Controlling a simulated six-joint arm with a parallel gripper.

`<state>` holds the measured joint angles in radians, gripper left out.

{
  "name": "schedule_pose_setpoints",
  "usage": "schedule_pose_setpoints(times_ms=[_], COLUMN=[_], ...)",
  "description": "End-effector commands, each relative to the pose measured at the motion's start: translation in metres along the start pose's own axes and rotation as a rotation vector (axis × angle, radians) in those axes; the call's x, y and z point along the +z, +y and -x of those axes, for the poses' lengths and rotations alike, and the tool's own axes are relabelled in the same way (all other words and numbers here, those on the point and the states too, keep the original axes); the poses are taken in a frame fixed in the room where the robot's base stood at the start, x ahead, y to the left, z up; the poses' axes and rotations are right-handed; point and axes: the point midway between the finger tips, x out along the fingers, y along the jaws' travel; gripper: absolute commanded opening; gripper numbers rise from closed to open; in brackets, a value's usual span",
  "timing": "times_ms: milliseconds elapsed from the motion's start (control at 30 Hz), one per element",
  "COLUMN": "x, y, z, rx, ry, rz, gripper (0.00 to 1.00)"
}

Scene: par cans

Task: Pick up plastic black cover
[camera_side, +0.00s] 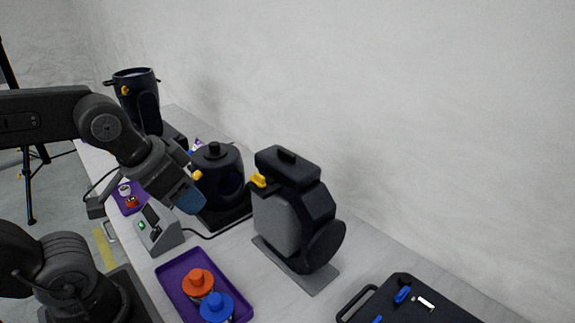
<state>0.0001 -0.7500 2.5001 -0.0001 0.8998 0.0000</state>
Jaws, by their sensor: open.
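Several black plastic housings stand along the bench, and I cannot tell which is the black cover. A tall open-topped one (136,92) with a yellow knob is at the back left. A rounded one (224,184) with a top knob stands on a dark base in the middle. A black and grey unit (296,205) with a yellow clip stands on a grey plate right of it. My gripper (187,195) is open, tilted down to the right, with a blue part at its end. It overlaps the left side of the middle housing; contact cannot be told. Its fingers are hard to make out.
A purple tray (171,277) in front holds orange and blue knobbed pieces. A smaller purple tray (139,207) lies behind a grey control box (162,236) with a cable. A black tray (399,307) with small blue parts is at front right. A white wall backs the bench.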

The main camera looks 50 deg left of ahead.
Motion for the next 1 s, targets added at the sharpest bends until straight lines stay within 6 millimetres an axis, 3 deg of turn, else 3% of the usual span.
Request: schedule_pose_setpoints(times_ms=[133, 700, 1000], x=[0.0000, 0.0000, -0.0056], y=[0.0000, 0.0000, -0.0002], z=[0.0000, 0.0000, 0.0021], rx=[0.000, 0.000, -0.004], ry=[0.000, 0.000, -0.008], rz=[0.000, 0.000, 0.020], gripper=[0.43, 0.98, 1.00])
